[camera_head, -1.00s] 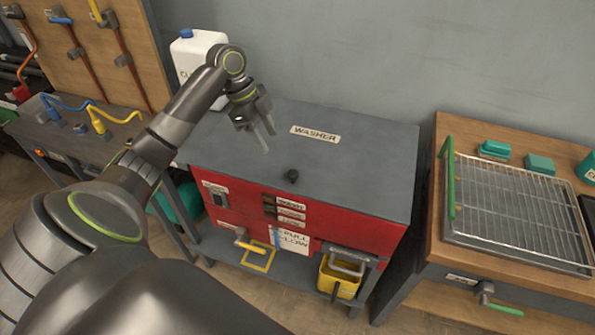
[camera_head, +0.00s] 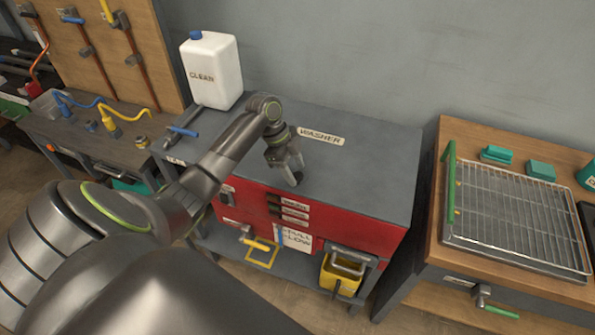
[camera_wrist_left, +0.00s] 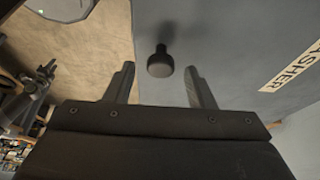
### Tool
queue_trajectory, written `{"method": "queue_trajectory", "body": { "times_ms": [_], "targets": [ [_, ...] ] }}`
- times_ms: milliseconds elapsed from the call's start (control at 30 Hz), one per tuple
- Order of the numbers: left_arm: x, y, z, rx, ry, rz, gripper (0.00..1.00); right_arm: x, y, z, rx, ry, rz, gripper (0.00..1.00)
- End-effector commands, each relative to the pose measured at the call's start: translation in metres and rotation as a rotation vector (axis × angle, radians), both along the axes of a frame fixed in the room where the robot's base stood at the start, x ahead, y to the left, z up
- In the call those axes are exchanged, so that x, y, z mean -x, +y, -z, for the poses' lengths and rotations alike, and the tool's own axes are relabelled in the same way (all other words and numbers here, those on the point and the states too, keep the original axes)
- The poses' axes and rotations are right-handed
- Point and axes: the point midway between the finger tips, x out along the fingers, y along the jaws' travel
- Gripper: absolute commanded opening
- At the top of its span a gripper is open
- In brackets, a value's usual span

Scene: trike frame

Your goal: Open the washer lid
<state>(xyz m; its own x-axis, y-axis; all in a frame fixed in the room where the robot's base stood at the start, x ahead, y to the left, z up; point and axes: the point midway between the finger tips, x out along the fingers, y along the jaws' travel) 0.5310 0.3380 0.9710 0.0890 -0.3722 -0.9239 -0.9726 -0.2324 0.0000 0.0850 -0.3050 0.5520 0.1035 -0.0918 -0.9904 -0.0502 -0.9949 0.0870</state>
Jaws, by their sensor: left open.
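The red washer (camera_head: 330,224) has a flat grey lid (camera_head: 360,180) with a label reading WASHER (camera_head: 322,137); the lid lies shut. A small black knob (camera_wrist_left: 160,62) stands near the lid's front edge. In the wrist view it sits ahead of my open left gripper (camera_wrist_left: 160,85), between the lines of the two fingers, with nothing held. In the head view my left gripper (camera_head: 294,178) is above the lid's front edge and hides most of the knob. My right gripper is not in view.
A white jug labelled CLEAN (camera_head: 212,70) stands at the back left. A wooden bench with a wire rack (camera_head: 520,215) is at the right. A yellow bucket (camera_head: 340,275) hangs below the washer's front. The lid's right half is clear.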

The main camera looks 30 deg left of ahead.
Motion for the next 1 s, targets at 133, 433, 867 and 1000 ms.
{"method": "queue_trajectory", "body": {
  "times_ms": [133, 433, 867, 1000],
  "targets": [
    [-0.002, -0.007, 0.016, 0.001, 0.001, -0.001, 0.49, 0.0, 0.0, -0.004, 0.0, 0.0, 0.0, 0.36],
    [-0.002, -0.009, 0.025, -0.001, 0.0, -0.001, 0.49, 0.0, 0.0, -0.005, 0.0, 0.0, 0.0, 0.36],
    [-0.002, -0.009, 0.024, 0.0, 0.0, -0.001, 0.08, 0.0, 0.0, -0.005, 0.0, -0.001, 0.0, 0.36],
    [-0.002, -0.009, 0.024, 0.0, 0.0, -0.001, 0.0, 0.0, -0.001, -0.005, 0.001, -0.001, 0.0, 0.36]
  ]
}}
